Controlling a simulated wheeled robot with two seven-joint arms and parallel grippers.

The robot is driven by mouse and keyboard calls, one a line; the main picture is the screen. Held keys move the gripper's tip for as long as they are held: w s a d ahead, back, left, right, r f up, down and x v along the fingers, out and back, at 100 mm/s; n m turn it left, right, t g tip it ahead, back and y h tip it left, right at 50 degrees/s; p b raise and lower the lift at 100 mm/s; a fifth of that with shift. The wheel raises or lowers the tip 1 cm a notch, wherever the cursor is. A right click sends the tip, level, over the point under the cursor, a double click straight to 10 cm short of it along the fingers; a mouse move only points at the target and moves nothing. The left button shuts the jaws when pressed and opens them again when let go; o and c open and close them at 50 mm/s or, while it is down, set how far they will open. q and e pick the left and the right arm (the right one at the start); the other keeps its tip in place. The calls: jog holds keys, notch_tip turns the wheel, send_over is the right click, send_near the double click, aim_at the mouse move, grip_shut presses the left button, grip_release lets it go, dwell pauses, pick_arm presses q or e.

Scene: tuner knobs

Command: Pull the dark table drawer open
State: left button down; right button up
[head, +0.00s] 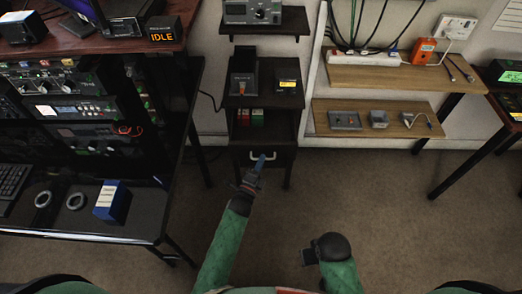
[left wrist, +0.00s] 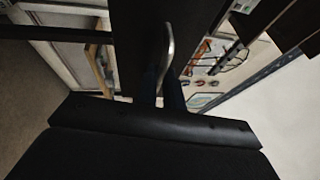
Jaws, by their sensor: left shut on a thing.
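The dark drawer (head: 243,158) is in the lower part of the small dark stand at the back middle, with a pale bar handle (head: 254,155) on its front. My left gripper (head: 261,163) reaches it from the front and is shut on the handle. In the left wrist view the curved metal handle (left wrist: 168,45) stands between the blue fingers (left wrist: 163,88). I cannot tell how far out the drawer is. My right gripper (head: 307,257) is low in the head view, away from the stand; its fingers are unclear.
The stand's shelf (head: 238,116) above the drawer holds red and green boxes. A black desk (head: 60,222) with rings and a blue box (head: 113,202) is at the left. Wooden wall shelves (head: 345,104) are at the right. Carpet (head: 380,220) in front is clear.

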pick_arm(q)
jog(key=shift+s, duration=0.95)
pick_arm(e)
jog(key=shift+a, duration=0.25)
jog(key=shift+w, duration=0.1)
pick_arm(q)
jog(key=c, duration=1.5)
grip_release()
jog(key=shift+c, duration=0.2)
pick_arm(e)
jog(key=shift+d, duration=0.2)
jog(key=shift+d, duration=0.1)
pick_arm(q)
jog(key=shift+s, duration=0.1)
